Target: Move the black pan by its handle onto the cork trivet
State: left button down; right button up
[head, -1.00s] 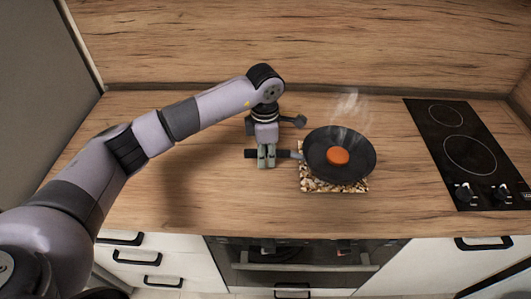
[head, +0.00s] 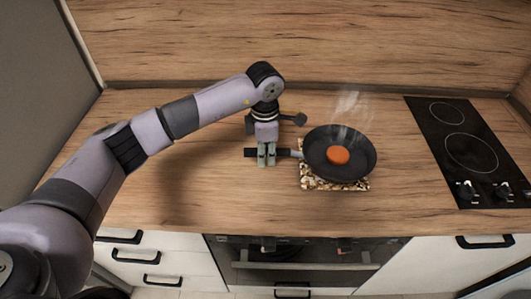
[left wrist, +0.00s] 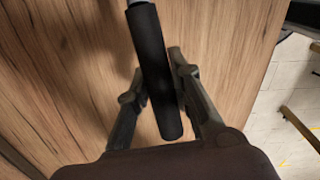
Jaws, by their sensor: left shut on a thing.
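The black pan (head: 365,168) is over the cork trivet (head: 334,186) in the head view, with an orange-brown round item (head: 339,155) inside it and steam rising. The pan hides most of the trivet; only its front and left edges show. I cannot tell whether the pan touches the trivet. My left gripper (head: 266,160) is shut on the pan's black handle (head: 249,153), left of the pan. In the left wrist view the handle (left wrist: 154,70) runs between the two fingers (left wrist: 160,95). The right gripper is not in view.
A black two-ring hob (head: 465,150) with knobs is at the right of the wooden worktop (head: 215,205). The wooden splashback (head: 300,45) stands behind. An oven (head: 295,262) and white drawers are below the front edge. The worktop left of the gripper is clear.

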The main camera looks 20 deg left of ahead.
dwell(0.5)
pick_arm(q)
jog(key=shift+f+b, duration=0.45)
jog(key=shift+b, duration=0.05)
dwell(0.3)
jog(key=c, duration=1.4)
grip_release()
jog(key=shift+o, duration=0.2)
jog(key=shift+s+f, duration=0.1)
jog(key=shift+f, duration=0.05)
jog(key=shift+s+a, duration=0.5)
jog(key=shift+a, duration=0.55)
jog(key=shift+s+a, duration=0.5)
jog(key=shift+a, duration=0.55)
jog(key=shift+s+a, duration=0.5)
jog(key=shift+a, duration=0.55)
jog(key=shift+r, duration=0.2)
